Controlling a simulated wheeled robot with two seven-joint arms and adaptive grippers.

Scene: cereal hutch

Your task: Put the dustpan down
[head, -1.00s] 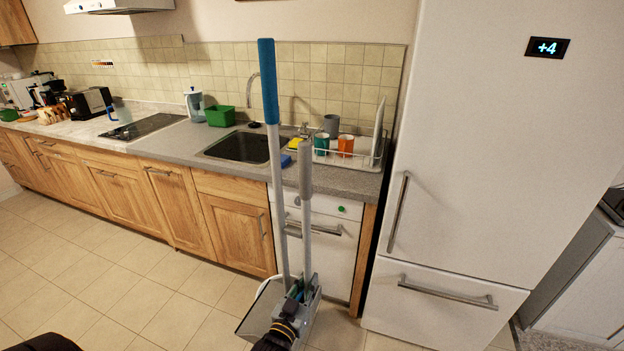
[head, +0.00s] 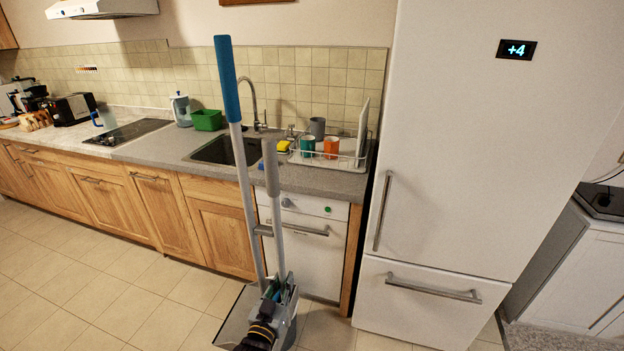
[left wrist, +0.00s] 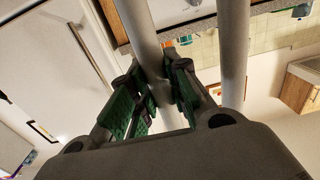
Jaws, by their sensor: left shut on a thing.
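The dustpan (head: 238,318) is a grey pan at the bottom middle of the head view, with a long grey-tipped handle (head: 271,170). A broom with a blue grip (head: 228,78) stands alongside it, both leaning a little left at the top. My left gripper (head: 268,308) is shut on the dustpan low down, near the pan. In the left wrist view, a grey pole (left wrist: 143,35) passes between the green finger pads, and a second pole (left wrist: 233,60) runs beside it. Whether the pan touches the floor is hard to tell. My right gripper is not seen.
A tiled floor (head: 110,300) lies clear at the left. Wooden cabinets (head: 220,238) and a white appliance (head: 305,260) stand behind the dustpan. A tall white fridge (head: 450,150) stands at the right. The counter holds a sink (head: 222,151) and a dish rack (head: 340,158).

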